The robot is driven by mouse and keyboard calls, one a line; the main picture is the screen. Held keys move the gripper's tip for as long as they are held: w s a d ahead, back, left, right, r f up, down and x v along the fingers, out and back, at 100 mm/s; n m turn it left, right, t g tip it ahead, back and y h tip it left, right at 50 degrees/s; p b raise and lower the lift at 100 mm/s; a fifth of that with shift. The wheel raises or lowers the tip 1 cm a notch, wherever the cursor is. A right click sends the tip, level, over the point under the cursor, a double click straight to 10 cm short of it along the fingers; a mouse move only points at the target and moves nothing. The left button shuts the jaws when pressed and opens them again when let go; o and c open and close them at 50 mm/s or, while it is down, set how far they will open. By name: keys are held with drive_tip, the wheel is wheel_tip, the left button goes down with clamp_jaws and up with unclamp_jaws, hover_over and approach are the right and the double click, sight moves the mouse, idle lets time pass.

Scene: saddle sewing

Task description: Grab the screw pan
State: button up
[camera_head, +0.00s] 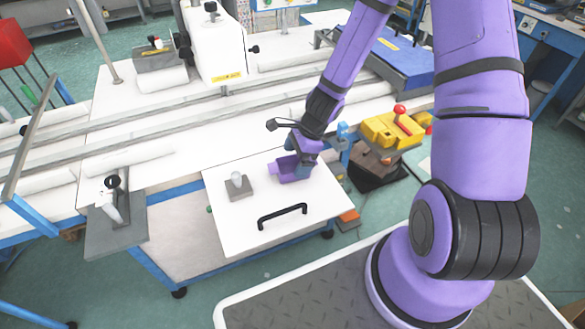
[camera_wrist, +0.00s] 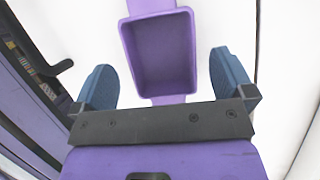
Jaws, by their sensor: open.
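The screw pan is a purple, empty, open rectangular tray with a tab at each end. It lies on the white board (camera_head: 330,205), and in the head view the pan (camera_head: 287,171) is partly hidden by my gripper (camera_head: 303,163). In the wrist view the pan (camera_wrist: 160,55) is upper middle. My gripper (camera_wrist: 165,85) is open there, with one blue finger on each side of the pan's near end. Gaps show between fingers and pan, and nothing is held. How high the fingertips are above the board is hard to tell.
A grey block with a white knob (camera_head: 238,186) stands left of the pan. A black handle (camera_head: 282,216) is fixed near the board's front edge. Yellow parts (camera_head: 393,130) and a blue post (camera_head: 345,145) are close on the right. Long rails (camera_head: 180,110) run behind.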

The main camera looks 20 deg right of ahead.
sight(293, 168)
drive_tip(key=shift+x, duration=1.45)
drive_tip(key=shift+w, duration=0.1)
drive_tip(key=c, duration=0.9)
drive_tip(key=shift+c, duration=0.2)
drive_tip(key=shift+r, duration=0.1)
